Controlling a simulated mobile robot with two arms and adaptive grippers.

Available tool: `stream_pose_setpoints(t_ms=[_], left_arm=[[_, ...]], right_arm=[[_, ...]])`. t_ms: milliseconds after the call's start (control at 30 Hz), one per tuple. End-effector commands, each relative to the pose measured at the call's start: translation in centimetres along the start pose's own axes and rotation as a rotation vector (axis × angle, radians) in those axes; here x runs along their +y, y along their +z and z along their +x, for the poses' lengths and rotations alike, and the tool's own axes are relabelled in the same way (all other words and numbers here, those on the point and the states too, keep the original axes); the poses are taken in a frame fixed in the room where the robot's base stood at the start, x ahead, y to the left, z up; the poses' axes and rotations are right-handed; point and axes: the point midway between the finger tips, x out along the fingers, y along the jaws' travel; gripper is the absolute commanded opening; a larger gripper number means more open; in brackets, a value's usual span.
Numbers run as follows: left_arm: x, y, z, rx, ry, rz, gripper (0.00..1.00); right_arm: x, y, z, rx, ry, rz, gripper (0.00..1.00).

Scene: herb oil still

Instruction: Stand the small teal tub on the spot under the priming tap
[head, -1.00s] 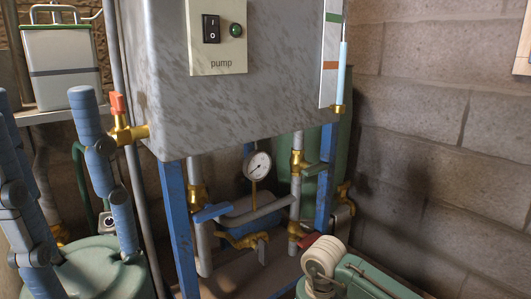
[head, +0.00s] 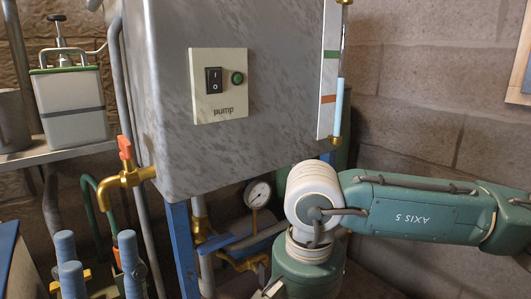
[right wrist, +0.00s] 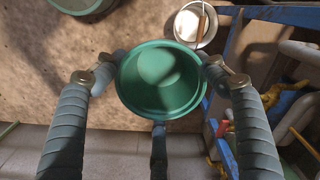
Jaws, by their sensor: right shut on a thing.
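The small teal tub (right wrist: 160,82) is in the right wrist view, seen from above, with its round rim clear. My right gripper (right wrist: 161,60) is shut on it, with blue-grey fingers at its left and right sides and one at its lower edge. The head view does not show this tub. A brass tap with a red handle (head: 126,176) sticks out from the left side of the grey tank; the spot under it is not clearly visible. My left gripper (head: 96,262) is low at the left of the head view, fingers apart, nothing visible between them.
The grey tank (head: 275,110) with its pump switch stands on blue legs, with a gauge (head: 258,194) and brass pipework below. A white canister (head: 72,105) is on a shelf at left. A white bowl (right wrist: 195,25) is beyond the tub.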

Motion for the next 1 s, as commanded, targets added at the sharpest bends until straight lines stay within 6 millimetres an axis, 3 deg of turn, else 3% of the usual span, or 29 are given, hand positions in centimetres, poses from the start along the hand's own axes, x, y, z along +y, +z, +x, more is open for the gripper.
stream_pose_setpoints(t_ms=[100, 300, 867, 900, 1000], left_arm=[[0.0, -0.1, -0.1, -0.023, -0.009, -0.003, 0.37], [-0.1, -0.1, -0.5, -0.034, -0.014, -0.005, 0.37], [0.0, -0.1, -0.6, -0.036, -0.015, -0.005, 0.37], [0.0, -0.1, -0.6, -0.036, -0.015, -0.005, 0.31], [0.0, -0.1, -0.6, -0.036, -0.015, -0.005, 0.31]], right_arm=[[1.1, 1.0, -1.8, 0.004, -0.001, -0.192, 0.44], [1.9, 2.0, -2.5, -0.002, -0.001, -0.342, 0.44], [1.8, 2.1, -2.4, -0.005, -0.004, -0.354, 0.44], [1.9, 2.1, -2.5, -0.004, -0.004, -0.353, 0.44], [1.9, 2.0, -2.6, 0.001, -0.004, -0.351, 0.44]])
